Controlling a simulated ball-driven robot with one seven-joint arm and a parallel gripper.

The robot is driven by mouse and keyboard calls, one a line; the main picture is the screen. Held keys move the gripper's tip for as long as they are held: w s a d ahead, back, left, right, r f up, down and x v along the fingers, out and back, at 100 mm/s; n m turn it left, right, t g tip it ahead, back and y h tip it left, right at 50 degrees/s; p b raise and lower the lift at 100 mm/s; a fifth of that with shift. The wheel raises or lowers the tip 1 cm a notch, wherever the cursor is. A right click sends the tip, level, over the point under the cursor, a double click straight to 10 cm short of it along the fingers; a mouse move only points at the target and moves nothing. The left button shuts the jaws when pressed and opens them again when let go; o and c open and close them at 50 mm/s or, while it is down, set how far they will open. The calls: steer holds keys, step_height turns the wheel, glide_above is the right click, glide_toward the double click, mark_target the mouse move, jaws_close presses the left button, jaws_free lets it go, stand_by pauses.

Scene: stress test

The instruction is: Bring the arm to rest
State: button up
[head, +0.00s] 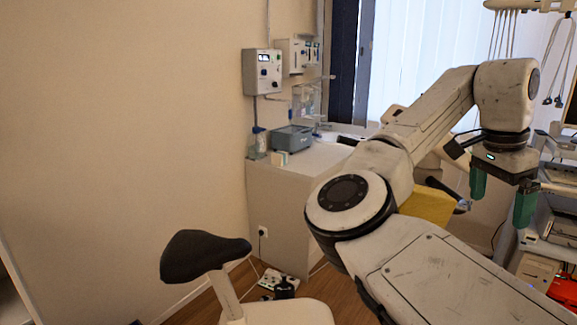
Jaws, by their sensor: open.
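My arm reaches from the lower right up and across the right side of the head view, bent at its joints. My gripper (500,205) hangs down at the right with two green fingers set well apart. It is open, and nothing shows between the fingers. It hangs in front of equipment shelves, and no contact with them can be made out. Part of the room behind the arm is hidden.
A dark-topped stool (203,254) stands at the lower left. A white counter (300,200) with a grey box (292,138) stands by the wall. A yellow object (429,205) shows behind my arm. Shelves with equipment (553,225) fill the right edge. A power strip (279,280) lies on the floor.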

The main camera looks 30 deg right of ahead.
steer(key=w+a+f+n+t+h, duration=0.1)
steer(key=a+f+n+h, duration=0.2)
steer(key=f, duration=0.6)
steer(key=a+f+n+t, duration=0.1)
steer(key=a+f+n, duration=0.1)
steer(key=f+n, duration=0.55)
steer(key=w+a+f+n+h, duration=0.1)
steer(key=a+f+n+h, duration=0.15)
steer(key=f, duration=0.75)
steer(key=s+a+f+n+y, duration=0.4)
steer(key=s+a+f, duration=0.3)
steer(key=a, duration=0.5)
steer(key=s+a+f+n+y, duration=0.3)
steer(key=s+a+f+n, duration=0.2)
steer(key=a+f, duration=0.5)
steer(key=s+a, duration=0.1)
steer(key=s, duration=0.1)
steer(key=shift+s+a+n+y, duration=0.3)
steer(key=shift+a+y, duration=0.05)
